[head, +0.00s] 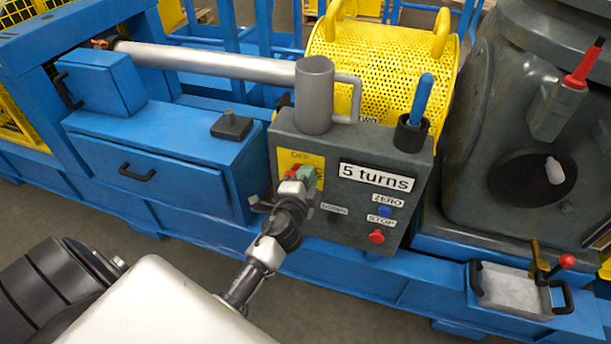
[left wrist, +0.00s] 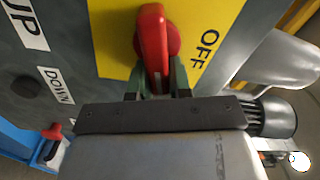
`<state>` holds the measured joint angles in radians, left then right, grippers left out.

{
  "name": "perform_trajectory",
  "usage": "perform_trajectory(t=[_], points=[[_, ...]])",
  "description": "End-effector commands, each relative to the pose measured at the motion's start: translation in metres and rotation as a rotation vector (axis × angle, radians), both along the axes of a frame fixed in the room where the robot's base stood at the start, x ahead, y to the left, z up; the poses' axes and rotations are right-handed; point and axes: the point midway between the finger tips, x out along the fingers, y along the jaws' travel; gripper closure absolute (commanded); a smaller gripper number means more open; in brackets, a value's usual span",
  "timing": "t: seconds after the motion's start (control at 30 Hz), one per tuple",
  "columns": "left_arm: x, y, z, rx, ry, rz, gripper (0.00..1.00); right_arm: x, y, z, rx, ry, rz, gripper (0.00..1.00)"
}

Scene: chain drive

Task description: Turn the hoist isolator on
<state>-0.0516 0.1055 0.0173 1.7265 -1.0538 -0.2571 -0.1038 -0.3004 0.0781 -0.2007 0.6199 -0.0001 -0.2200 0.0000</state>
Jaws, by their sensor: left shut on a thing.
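The hoist isolator is a red rotary handle (left wrist: 152,35) on a yellow plate (head: 287,160) marked OFF, on the grey control box (head: 345,215). In the head view the handle is mostly hidden by my left gripper (head: 303,181). In the left wrist view the left gripper (left wrist: 158,84) is shut on the red handle, with a finger on each side of its near end. There the handle runs up the picture and the OFF word (left wrist: 209,50) is to its right. Whether the handle points at OFF I cannot tell. My right gripper is not in view.
The box also has a "5 turns" sign (head: 376,178), a blue ZERO button (head: 384,211) and a red STOP button (head: 376,237). A grey cup (head: 313,95) and a blue-handled tool (head: 420,100) stand on top. A blue drawer unit (head: 165,165) is close at left.

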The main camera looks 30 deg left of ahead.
Motion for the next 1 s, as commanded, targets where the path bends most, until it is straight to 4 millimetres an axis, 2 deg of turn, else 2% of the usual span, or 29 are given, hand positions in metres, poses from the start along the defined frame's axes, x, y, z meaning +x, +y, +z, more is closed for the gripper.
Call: perform_trajectory(t=[0.13, 0.4, 1.0], points=[[0.000, -0.001, -0.004, 0.112, 0.028, -0.001, 1.00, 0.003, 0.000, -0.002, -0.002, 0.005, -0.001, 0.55], [0.000, -0.002, -0.008, 0.256, 0.063, 0.000, 1.00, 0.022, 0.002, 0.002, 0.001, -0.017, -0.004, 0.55], [0.000, -0.002, -0.010, 0.328, 0.081, -0.001, 1.00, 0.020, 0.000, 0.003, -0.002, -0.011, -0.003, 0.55]])
